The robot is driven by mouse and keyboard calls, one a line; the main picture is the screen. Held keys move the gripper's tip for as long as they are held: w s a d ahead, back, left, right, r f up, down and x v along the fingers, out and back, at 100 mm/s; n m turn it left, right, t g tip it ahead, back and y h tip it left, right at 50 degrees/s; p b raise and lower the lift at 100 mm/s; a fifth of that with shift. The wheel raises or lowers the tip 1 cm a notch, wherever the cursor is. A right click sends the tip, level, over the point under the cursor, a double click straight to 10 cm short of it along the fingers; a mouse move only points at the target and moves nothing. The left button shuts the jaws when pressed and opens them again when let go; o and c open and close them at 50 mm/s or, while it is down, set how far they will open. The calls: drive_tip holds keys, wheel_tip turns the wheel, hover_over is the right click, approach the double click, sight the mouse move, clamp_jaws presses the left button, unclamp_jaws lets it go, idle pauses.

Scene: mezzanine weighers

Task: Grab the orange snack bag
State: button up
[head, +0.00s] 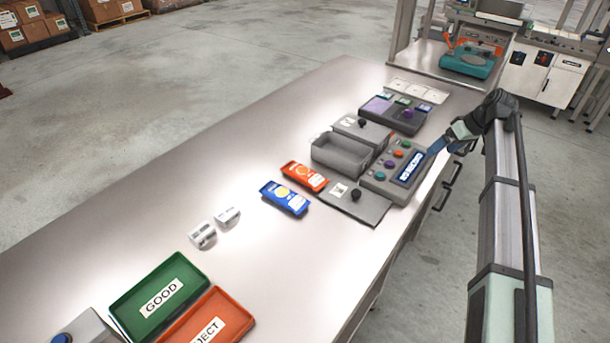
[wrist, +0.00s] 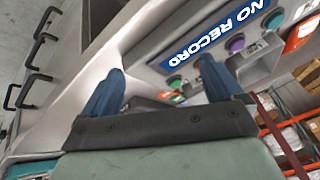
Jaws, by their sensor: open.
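The orange snack bag (head: 304,177) lies flat on the long grey table (head: 130,190) in the head view, just behind a blue snack bag (head: 285,198). My gripper (head: 437,147) is far to its right, at the right edge of the button console (head: 379,176). In the wrist view my gripper (wrist: 160,72) has its two blue fingers wide apart, with nothing held between them. An orange patch shows at that view's right edge; I cannot tell whether it is the bag.
A grey open bin (head: 341,155) and a flat plate with a black knob (head: 356,202) stand near the bags. Two small silvery items (head: 203,236) and green GOOD (head: 160,297) and orange (head: 207,325) trays are at the left. Bare table lies behind the bags.

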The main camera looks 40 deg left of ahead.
drive_tip(key=a+r+n, duration=0.1)
drive_tip(key=a+r, duration=0.5)
drive_tip(key=r, duration=0.1)
drive_tip(key=n+h, duration=0.4)
drive_tip(key=h, duration=0.2)
hover_over(304, 170)
drive_tip(key=f, duration=0.7)
drive_tip(key=shift+s+a+f, duration=0.1)
drive_tip(key=shift+s+f, duration=0.2)
drive_tip(key=shift+w+f, duration=0.2)
drive_tip(key=shift+f, duration=2.85)
drive_tip(key=shift+c, duration=0.2)
drive_tip(key=c, duration=1.1)
